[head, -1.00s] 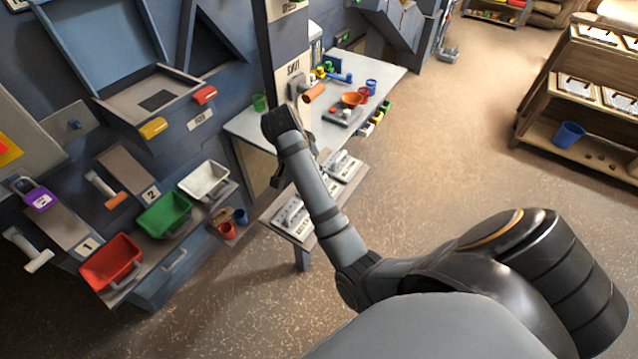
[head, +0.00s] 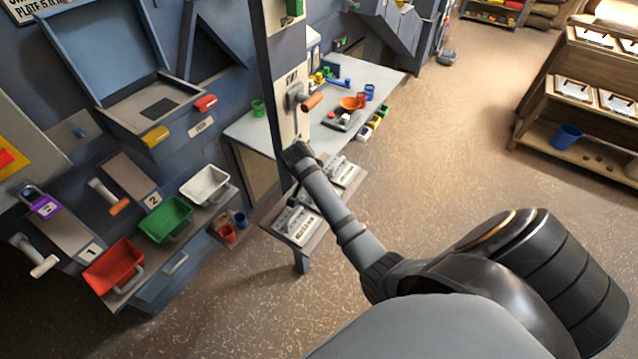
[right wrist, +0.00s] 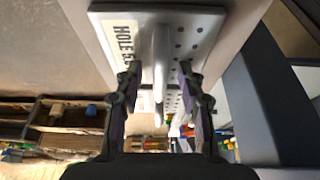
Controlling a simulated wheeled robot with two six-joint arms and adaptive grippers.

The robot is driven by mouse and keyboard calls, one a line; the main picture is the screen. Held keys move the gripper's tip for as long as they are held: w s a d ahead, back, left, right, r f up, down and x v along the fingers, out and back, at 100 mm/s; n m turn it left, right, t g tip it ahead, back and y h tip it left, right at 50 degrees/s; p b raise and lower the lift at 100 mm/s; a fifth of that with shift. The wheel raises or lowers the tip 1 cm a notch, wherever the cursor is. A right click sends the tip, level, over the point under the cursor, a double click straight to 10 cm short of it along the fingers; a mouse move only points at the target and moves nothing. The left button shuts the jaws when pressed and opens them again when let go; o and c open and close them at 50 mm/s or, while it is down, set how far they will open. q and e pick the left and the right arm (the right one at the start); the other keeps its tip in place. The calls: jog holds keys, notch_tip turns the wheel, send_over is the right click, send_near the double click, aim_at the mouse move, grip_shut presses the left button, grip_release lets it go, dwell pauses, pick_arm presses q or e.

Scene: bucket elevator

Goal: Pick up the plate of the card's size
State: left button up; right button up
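Pale metal plates with raised handles lie on a small low shelf (head: 272,222) in the head view. One plate (head: 296,226) is at its near end, and another plate (head: 346,170) is at its far end. My right arm covers part of the shelf between them. In the right wrist view, a perforated plate (right wrist: 190,32) bears lettering that starts "HOLE 5"; the rest is cut off. Its handle (right wrist: 162,58) stands between the fingers of my right gripper (right wrist: 159,76), which is open, with gaps on both sides. A card (head: 28,8) at the top left reads partly "PLATE 5"; the rest is unclear. My left gripper is out of view.
A post with an orange-handled lever (head: 311,102) stands just beyond the shelf. A worktable (head: 385,75) with cups and small parts is behind. Red (head: 113,265), green (head: 165,218) and white (head: 206,184) bins are at left.

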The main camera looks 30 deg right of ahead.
grip_shut()
jog(key=shift+r, duration=0.15)
dwell(0.4)
jog(key=shift+w+r, duration=0.1)
jog(key=shift+r, duration=0.3)
notch_tip(320, 180, up, 9)
jog(key=shift+r+b, duration=0.1)
jog(key=shift+b, duration=0.7)
